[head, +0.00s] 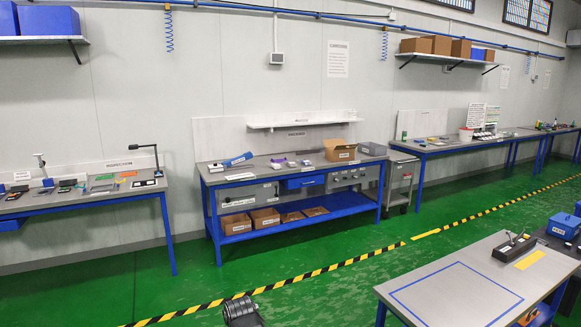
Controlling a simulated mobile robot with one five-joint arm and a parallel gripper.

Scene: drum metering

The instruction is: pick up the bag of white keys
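I cannot make out a bag of white keys for certain at this distance. The middle bench (262,171) against the wall holds several small pale and purple items (279,162), too small to identify. A small whitish item (305,162) lies to their right, beside an open cardboard box (339,151). A dark, rounded piece (243,313) shows at the bottom edge and looks like part of my arm. No gripper fingers show, so I cannot see what my gripper holds. The benches are well away from this dark piece.
An inspection bench (75,194) stands at the left and a long bench (470,143) at the right. A grey cart (401,180) stands beside the middle bench. A grey table (450,292) fills the lower right. Green floor lies clear around a yellow-black stripe (300,278).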

